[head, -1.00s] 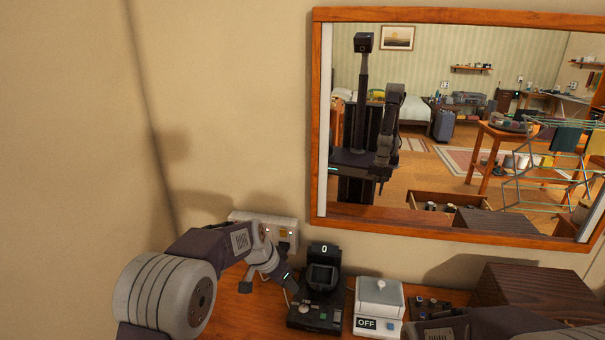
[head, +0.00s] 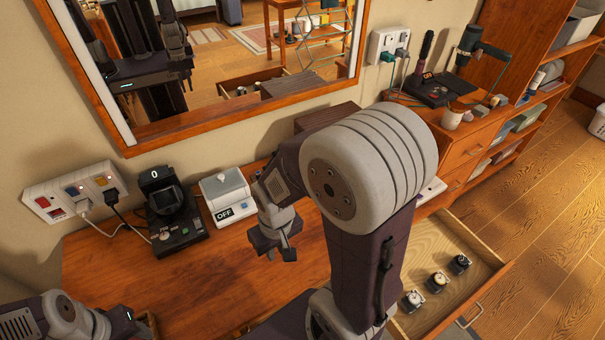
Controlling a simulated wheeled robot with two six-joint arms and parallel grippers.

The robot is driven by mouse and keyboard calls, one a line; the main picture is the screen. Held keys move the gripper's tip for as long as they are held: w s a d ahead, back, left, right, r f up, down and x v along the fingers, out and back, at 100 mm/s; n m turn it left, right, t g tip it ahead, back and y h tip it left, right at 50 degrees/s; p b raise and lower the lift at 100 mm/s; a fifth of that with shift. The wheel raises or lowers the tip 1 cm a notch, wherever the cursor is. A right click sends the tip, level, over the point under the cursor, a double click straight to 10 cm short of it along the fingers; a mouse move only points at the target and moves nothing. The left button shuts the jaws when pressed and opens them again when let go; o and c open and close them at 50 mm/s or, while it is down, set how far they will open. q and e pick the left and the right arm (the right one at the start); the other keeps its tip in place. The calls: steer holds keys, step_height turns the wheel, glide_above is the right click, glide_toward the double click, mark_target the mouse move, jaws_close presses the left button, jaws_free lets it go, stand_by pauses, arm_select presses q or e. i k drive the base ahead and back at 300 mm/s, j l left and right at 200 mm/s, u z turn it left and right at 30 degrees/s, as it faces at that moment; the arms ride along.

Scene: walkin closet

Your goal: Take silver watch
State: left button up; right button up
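Several small watches sit in an open drawer (head: 468,301) at the lower right of the head view. The nearest watch (head: 412,300) has a pale face and looks silvery. Behind it are a middle watch (head: 437,282) and a far, darker watch (head: 460,263). At this size I cannot tell for sure which one is silver. My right gripper (head: 277,254) hangs above the wooden dresser top, left of the drawer and well apart from the watches. Its fingers look apart and empty. My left gripper (head: 128,322) is at the bottom left edge, partly cut off.
A black device (head: 172,222) showing 0 and a white box (head: 226,196) marked OFF stand by the wall on the dresser (head: 215,280). A socket strip (head: 75,190) with cables is at left. My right arm hides part of the drawer. Open floor (head: 540,200) lies right.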

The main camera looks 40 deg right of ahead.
mark_target(412, 301)
steer(key=k+l+z, duration=0.1)
steer(key=z, duration=2.1)
steer(key=j+z, duration=0.2)
steer(key=z, duration=0.6)
steer(key=i+l+u, duration=0.2)
steer(key=l, duration=0.35)
steer(key=i+l+u, duration=0.15)
steer(key=l, duration=0.4)
steer(key=l+u, duration=0.2)
steer(key=l, duration=0.4)
